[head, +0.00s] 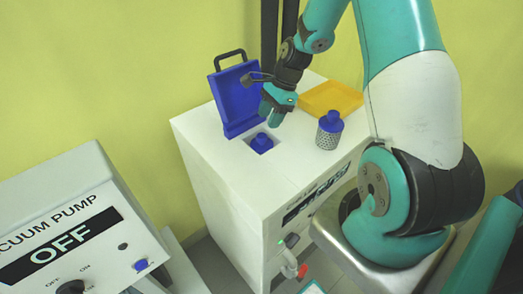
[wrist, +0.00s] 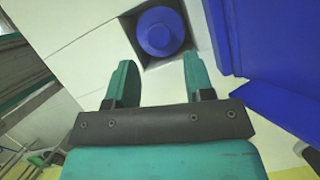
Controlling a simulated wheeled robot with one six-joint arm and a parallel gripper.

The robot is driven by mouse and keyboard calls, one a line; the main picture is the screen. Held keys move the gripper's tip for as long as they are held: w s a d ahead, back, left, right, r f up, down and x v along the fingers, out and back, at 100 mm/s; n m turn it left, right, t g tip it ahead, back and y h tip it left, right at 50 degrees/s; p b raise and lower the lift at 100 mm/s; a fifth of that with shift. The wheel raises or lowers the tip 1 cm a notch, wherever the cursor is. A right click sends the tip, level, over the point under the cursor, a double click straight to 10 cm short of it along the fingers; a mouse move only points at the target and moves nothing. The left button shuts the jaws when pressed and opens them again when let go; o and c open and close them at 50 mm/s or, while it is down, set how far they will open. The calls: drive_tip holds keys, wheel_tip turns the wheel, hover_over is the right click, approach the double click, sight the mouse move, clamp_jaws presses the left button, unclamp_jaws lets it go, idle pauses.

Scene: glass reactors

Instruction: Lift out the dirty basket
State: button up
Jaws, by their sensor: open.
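A basket with a blue knob top (head: 262,143) sits in a square opening in the top of the white cabinet. Only its blue top shows; its body is hidden. It also shows in the wrist view (wrist: 161,32), beyond the fingertips. A second basket (head: 329,130), with a perforated metal body and blue top, stands on the cabinet top to the right. I cannot tell from the pictures which basket is dirty. My gripper (head: 275,112) is open and empty, above and slightly right of the opening. Its two teal fingers (wrist: 157,75) are apart and touch nothing.
A blue lid (head: 237,98) with a black handle stands open behind the opening, close to my gripper. A yellow tray (head: 331,98) lies at the cabinet's back right. The white cabinet (head: 205,150) has free top surface around the opening. A vacuum pump (head: 75,225) reading OFF stands front left.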

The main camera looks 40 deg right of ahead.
sight(262, 135)
drive_tip(key=shift+p+x, duration=1.1)
drive_tip(key=shift+x, duration=2.4)
drive_tip(key=shift+s, duration=0.1)
clamp_jaws()
